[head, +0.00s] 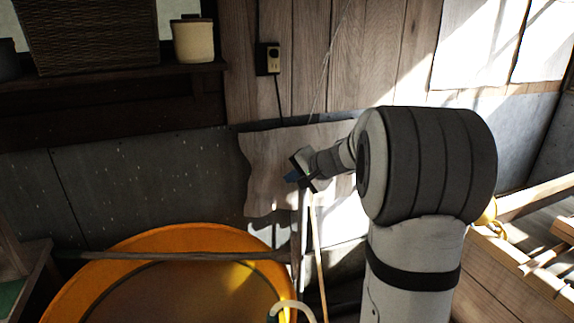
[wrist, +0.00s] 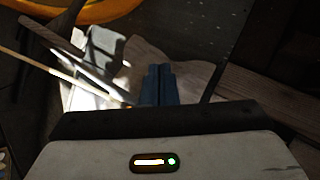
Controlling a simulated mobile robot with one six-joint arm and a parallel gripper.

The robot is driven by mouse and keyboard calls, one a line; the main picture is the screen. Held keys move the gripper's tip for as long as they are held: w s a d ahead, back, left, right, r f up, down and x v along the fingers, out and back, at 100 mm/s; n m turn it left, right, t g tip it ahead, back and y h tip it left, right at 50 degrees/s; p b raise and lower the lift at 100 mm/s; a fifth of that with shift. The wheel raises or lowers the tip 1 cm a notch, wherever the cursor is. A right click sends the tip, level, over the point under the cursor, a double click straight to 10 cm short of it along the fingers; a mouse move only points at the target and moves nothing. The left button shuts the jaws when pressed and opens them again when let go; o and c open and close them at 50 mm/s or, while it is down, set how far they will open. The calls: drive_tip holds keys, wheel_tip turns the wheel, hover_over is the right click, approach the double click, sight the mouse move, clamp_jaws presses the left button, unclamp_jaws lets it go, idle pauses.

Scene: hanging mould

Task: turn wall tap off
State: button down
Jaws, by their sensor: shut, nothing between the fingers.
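My gripper (head: 292,178) is at the middle of the head view, in front of a pale wooden board on the wall. Its blue fingers (wrist: 158,85) are together and empty in the wrist view. I cannot make out the wall tap in either view; my gripper and arm cover part of the wall. A pale curved pipe or hose (head: 293,305) shows at the bottom edge of the head view, below my gripper; I cannot tell whether it belongs to the tap.
A large orange tub (head: 170,238) stands at lower left with a wooden pole (head: 170,256) across it. Thin upright sticks (head: 318,255) stand below my gripper. A shelf (head: 110,82) holds a basket (head: 90,35) and a cream pot (head: 194,42). A wooden rack (head: 540,235) is at right.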

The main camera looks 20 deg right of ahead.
drive_tip(key=w+d+f+m+t+h, duration=0.1)
drive_tip(key=w+d+f+m, duration=0.15)
drive_tip(key=d, duration=0.35)
drive_tip(key=w+d+f+m+t+h+b, duration=0.1)
drive_tip(key=w+d+f+m+t, duration=0.1)
drive_tip(key=w+d, duration=0.3)
drive_tip(key=w+d+f+m+t+h, duration=0.1)
drive_tip(key=w+d+f+m, duration=0.15)
drive_tip(key=d, duration=0.45)
drive_tip(key=r+p+x, duration=0.2)
drive_tip(key=p+x, duration=0.4)
drive_tip(key=x, duration=0.7)
drive_tip(key=shift+w+a+r+n, duration=0.2)
drive_tip(key=shift+w+a+n, duration=0.15)
drive_tip(key=shift+w, duration=0.2)
drive_tip(key=m+h+b, duration=0.1)
drive_tip(key=b, duration=0.2)
drive_tip(key=h+b, duration=0.1)
drive_tip(key=b, duration=0.3)
drive_tip(key=shift+w+a+r+m, duration=0.3)
drive_tip(key=shift+w+a+m, duration=0.05)
drive_tip(key=shift+w, duration=0.05)
